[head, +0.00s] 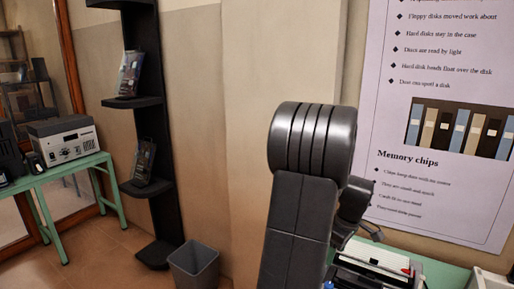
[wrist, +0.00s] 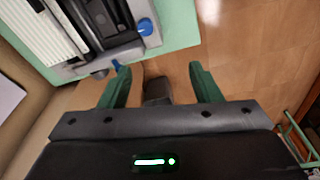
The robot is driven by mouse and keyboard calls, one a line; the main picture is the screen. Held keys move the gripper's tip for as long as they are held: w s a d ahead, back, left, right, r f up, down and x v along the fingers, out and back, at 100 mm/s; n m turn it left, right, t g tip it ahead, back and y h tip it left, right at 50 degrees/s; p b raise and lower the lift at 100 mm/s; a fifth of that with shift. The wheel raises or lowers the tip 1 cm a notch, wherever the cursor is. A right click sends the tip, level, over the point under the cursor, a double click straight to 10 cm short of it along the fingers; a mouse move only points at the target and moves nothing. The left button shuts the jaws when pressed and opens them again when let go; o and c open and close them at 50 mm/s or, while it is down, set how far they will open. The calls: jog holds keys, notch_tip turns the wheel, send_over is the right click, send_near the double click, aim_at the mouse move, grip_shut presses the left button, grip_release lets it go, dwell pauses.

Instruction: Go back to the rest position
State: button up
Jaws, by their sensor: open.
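My gripper (wrist: 158,70) shows in the wrist view with its two green fingers spread apart. Nothing is held between them. Beyond the fingers are the edge of a green table and the wooden floor. In the head view my grey arm rises in the middle and covers part of the wall and the table at right. My gripper's fingers cannot be made out there.
A device with a blue knob (wrist: 145,27) lies on the green table (wrist: 183,30). A grey bin (head: 195,265) stands by the wall. A black shelf (head: 155,150) holds packaged items. A grey box device (head: 63,140) sits on a green bench at left. A poster (head: 440,165) hangs at right.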

jog(key=shift+w+a+f+m, duration=0.25)
jog(key=shift+a+f, duration=0.3)
jog(key=shift+a, duration=0.05)
jog(key=shift+w+a+f+m, duration=0.2)
jog(key=shift+a+f+m, duration=0.05)
jog(key=shift+a+f, duration=0.3)
jog(key=shift+a+r, duration=0.1)
jog(key=shift+r, duration=0.05)
